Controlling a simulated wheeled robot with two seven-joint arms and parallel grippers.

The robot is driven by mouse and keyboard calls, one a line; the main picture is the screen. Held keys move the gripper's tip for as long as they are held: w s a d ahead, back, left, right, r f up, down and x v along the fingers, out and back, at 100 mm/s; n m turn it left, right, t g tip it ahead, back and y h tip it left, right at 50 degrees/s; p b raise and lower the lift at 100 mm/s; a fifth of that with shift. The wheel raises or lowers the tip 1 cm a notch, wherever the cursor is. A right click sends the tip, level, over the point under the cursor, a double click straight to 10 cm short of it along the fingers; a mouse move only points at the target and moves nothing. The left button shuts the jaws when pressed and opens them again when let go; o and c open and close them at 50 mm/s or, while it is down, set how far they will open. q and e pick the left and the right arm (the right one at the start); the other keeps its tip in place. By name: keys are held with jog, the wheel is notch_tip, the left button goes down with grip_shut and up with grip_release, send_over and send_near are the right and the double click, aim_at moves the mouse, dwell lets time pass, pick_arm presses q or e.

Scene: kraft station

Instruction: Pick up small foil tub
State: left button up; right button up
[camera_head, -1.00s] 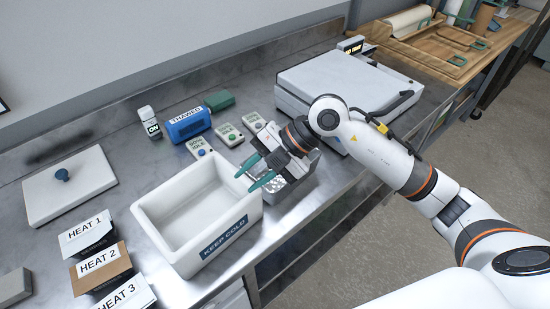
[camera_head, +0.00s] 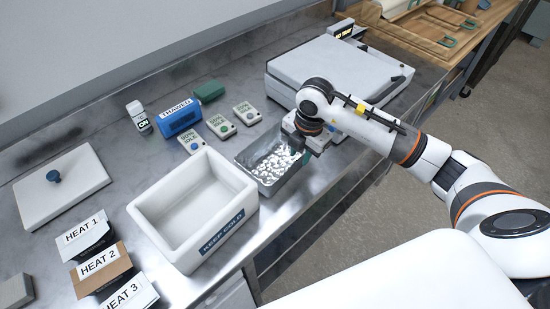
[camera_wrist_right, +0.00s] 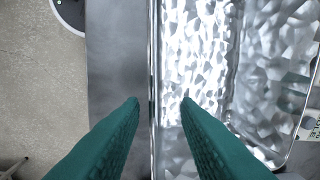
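The foil tub (camera_head: 268,162) is a shiny, crinkled silver tray on the metal counter, just right of the white bin. My right gripper (camera_head: 308,152) is at the tub's right end, pointing down, and its fingers are hard to make out in the head view. In the right wrist view, the green fingers (camera_wrist_right: 161,102) are apart, and one rim of the foil tub (camera_wrist_right: 205,60) runs through the gap between them. I cannot tell whether the fingertips reach below the rim. My left gripper is in neither view.
The white KEEP COLD bin (camera_head: 143,213) stands close left of the tub. Behind are small labelled boxes (camera_head: 218,126), a blue THAWED box (camera_head: 180,118) and a white bottle (camera_head: 138,116). A large white appliance (camera_head: 335,75) is behind my right arm. The counter's front edge is close.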

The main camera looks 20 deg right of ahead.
aim_at(296, 172)
jog(key=f, duration=0.1)
jog(key=f+p, duration=0.1)
jog(key=f, duration=0.1)
jog(key=shift+s+a+f, duration=0.2)
jog(key=shift+f, duration=0.45)
jog(key=shift+c, duration=0.6)
grip_shut()
jog(key=shift+w+r, duration=0.1)
